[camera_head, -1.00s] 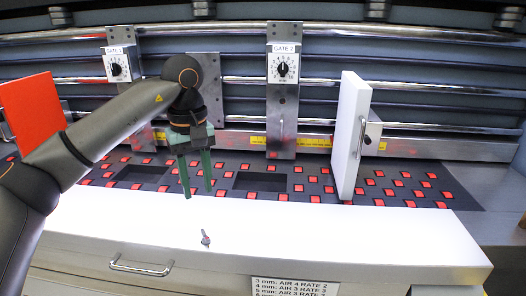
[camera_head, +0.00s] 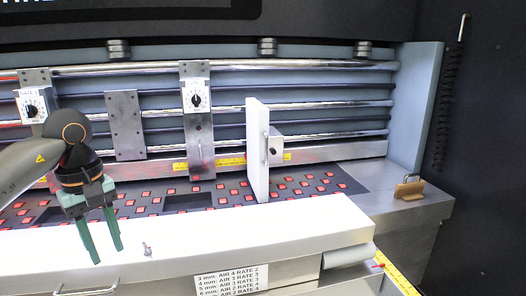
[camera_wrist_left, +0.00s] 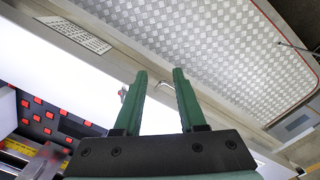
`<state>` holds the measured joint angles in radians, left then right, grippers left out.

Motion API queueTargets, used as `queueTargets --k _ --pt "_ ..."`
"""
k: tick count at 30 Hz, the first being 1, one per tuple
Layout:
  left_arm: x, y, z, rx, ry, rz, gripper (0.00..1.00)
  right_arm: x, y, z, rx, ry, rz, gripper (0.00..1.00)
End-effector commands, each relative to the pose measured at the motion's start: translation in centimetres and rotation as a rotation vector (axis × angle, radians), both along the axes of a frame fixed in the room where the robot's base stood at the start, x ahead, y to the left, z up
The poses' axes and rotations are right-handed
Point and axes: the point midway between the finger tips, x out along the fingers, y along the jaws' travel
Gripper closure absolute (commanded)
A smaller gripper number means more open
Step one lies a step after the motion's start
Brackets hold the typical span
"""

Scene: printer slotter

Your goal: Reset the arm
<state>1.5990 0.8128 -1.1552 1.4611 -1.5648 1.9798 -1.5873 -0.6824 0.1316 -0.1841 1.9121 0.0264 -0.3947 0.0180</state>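My left gripper (camera_head: 106,246) hangs over the white front ledge of the machine in the head view, green fingers pointing down. In the left wrist view its two fingers (camera_wrist_left: 158,80) stand apart with nothing between them, so it is open and empty. A small metal toggle (camera_head: 147,249) stands on the ledge to the right of the fingers, apart from them in the head view. My right gripper is in neither view.
A white upright panel (camera_head: 257,150) with a handle stands on the red-dotted bed. The gate dials (camera_head: 196,96) are on the rails behind. A brass-coloured block (camera_head: 409,190) sits on the right metal corner. A drawer handle (camera_head: 85,290) is at the lower left. The white ledge (camera_head: 250,228) is mostly clear.

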Motion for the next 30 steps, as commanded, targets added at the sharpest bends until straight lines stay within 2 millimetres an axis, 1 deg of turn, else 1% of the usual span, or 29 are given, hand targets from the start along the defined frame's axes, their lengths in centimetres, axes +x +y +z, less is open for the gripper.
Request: queueTargets --k 1,2,3,5,6,8,9,11,12,13,15,18,21,23,24,26,27,29,30 --pt "-0.1 -2.4 -1.8 -0.062 0.028 -0.012 0.6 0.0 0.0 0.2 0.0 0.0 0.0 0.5" --pt "-0.1 -3.5 -2.5 -0.101 0.036 -0.011 0.6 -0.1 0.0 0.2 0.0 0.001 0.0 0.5" --pt "-0.2 -5.1 -3.4 -0.155 0.05 -0.005 0.6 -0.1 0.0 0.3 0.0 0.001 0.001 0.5" --pt "-0.5 -7.6 -4.7 -0.24 0.077 0.006 0.6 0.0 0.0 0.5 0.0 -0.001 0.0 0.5" --pt "-0.8 -9.3 -5.5 -0.302 0.1 0.017 0.6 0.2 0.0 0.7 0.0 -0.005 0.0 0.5" --pt "-1.5 -12.1 -6.5 -0.401 0.142 0.043 0.6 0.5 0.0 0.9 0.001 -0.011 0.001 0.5" --pt "-2.0 -14.0 -7.1 -0.474 0.176 0.068 0.6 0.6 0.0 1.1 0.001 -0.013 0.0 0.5" --pt "-3.0 -17.1 -7.8 -0.593 0.242 0.112 0.6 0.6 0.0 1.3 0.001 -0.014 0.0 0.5" --pt "-3.7 -19.1 -8.1 -0.677 0.294 0.153 0.6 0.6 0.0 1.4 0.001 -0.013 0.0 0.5" --pt "-4.2 -20.5 -8.2 -0.74 0.339 0.188 0.6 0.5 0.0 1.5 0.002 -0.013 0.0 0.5" --pt "-5.3 -23.7 -8.0 -0.888 0.451 0.282 0.6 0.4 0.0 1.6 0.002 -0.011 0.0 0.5" --pt "-6.4 -27.1 -7.1 -1.087 0.635 0.445 0.6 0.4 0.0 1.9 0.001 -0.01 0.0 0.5" --pt "-6.7 -29.2 -5.9 -1.265 0.843 0.637 0.6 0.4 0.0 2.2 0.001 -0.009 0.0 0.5" --pt "-6.5 -29.9 -5.3 -1.36 0.978 0.767 0.6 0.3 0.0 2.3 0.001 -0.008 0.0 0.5" --pt "-6.2 -30.0 -5.0 -1.417 1.073 0.861 0.6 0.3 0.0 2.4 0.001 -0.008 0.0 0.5" --pt "-5.5 -29.9 -4.9 -1.495 1.218 1.007 0.6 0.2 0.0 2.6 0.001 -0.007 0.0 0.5" --pt "-4.9 -29.6 -5.0 -1.541 1.317 1.108 0.6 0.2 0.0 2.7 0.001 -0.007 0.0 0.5" --pt "-4.0 -28.8 -5.6 -1.601 1.469 1.268 0.6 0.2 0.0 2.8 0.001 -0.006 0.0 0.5" --pt "-3.4 -28.1 -6.2 -1.634 1.572 1.378 0.6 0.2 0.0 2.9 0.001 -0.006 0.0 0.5"
